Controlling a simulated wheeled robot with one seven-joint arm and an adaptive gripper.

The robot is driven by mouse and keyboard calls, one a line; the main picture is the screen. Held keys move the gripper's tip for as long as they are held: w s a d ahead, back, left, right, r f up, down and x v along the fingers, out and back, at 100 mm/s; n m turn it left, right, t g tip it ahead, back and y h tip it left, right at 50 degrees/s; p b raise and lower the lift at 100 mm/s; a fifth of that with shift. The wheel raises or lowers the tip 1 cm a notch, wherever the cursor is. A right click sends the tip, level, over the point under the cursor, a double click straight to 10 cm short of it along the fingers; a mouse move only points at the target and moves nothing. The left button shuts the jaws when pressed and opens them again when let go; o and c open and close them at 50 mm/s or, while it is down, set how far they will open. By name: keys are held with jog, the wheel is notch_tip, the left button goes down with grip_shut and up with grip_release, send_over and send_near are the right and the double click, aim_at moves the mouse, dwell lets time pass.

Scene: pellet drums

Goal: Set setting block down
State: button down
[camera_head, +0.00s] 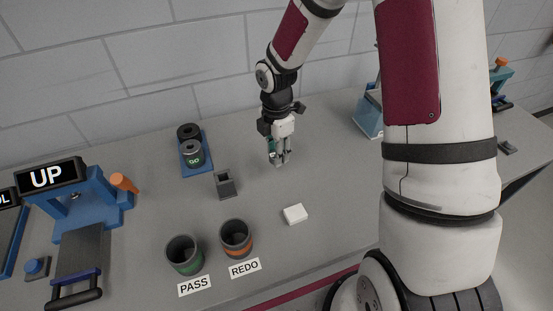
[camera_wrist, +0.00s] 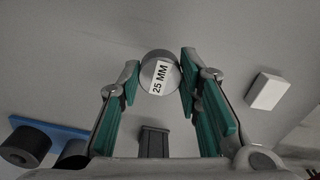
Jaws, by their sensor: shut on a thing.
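The setting block (camera_wrist: 157,84) is a grey round piece with a white "25 MM" label on its top, seen in the wrist view between my fingertips. My gripper (camera_wrist: 160,90) is shut on it, with a green-padded finger on each side. In the head view my gripper (camera_head: 279,158) points down at the grey table, behind and right of the small dark square holder. The block is mostly hidden by my fingers there. I cannot tell whether its underside touches the table.
A dark square holder (camera_head: 225,184), a white block (camera_head: 295,214), and the PASS cup (camera_head: 184,256) and REDO cup (camera_head: 236,239) stand nearer the front. A blue tray (camera_head: 196,167) with dark cylinders is at left. A blue press (camera_head: 80,205) shows "UP". Table around my gripper is clear.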

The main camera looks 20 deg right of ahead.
jog(key=shift+f+p, duration=0.3)
jog(key=shift+f, duration=1.4)
jog(key=shift+f, duration=0.1)
jog(key=c, duration=1.2)
grip_release()
jog(key=shift+f, duration=0.1)
jog(key=shift+o, duration=0.2)
